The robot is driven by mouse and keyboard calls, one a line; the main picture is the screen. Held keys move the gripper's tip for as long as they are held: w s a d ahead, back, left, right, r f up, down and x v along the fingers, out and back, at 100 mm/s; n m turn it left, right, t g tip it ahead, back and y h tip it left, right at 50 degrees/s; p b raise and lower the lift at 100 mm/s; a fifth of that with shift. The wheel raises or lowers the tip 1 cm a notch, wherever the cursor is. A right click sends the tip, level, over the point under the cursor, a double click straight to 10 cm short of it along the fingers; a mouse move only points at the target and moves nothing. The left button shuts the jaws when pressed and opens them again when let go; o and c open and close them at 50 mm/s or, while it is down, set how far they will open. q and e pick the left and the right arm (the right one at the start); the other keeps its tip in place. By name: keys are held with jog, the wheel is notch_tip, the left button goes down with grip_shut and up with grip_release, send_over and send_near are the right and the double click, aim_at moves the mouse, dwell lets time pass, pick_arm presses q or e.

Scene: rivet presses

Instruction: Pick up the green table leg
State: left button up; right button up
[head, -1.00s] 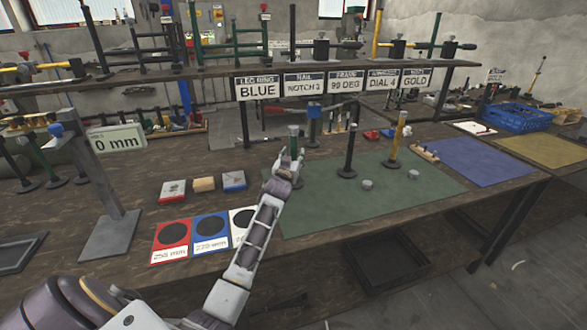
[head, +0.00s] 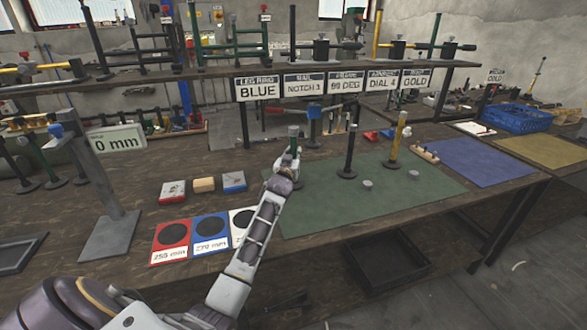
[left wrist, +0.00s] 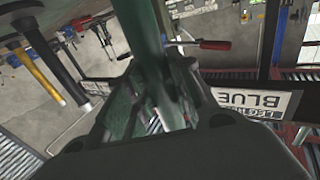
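The green table leg (head: 293,132) stands upright near the left edge of the green mat (head: 330,206) in the head view. My left gripper (head: 288,164) is at it, with the fingers around its shaft. In the left wrist view the green leg (left wrist: 147,35) passes between the two fingers (left wrist: 155,88), which look closed against it. My right gripper is not in view.
A black leg (head: 349,150) and a yellow leg (head: 396,140) stand to the right on the mat. A blue-topped post (head: 313,125) is close behind the gripper. A rack shelf with signs (head: 258,88) hangs behind. Coloured length pads (head: 210,234) lie at front left.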

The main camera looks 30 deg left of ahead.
aim_at(292, 132)
pick_arm(q)
grip_shut()
jog(key=shift+r, duration=0.15)
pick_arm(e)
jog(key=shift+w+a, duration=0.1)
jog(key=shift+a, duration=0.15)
pick_arm(q)
jog(key=shift+r, duration=0.6)
notch_tip(292, 132, up, 8)
jog(key=shift+r+p, duration=0.15)
jog(key=shift+p, duration=0.6)
jog(key=shift+r, duration=0.2)
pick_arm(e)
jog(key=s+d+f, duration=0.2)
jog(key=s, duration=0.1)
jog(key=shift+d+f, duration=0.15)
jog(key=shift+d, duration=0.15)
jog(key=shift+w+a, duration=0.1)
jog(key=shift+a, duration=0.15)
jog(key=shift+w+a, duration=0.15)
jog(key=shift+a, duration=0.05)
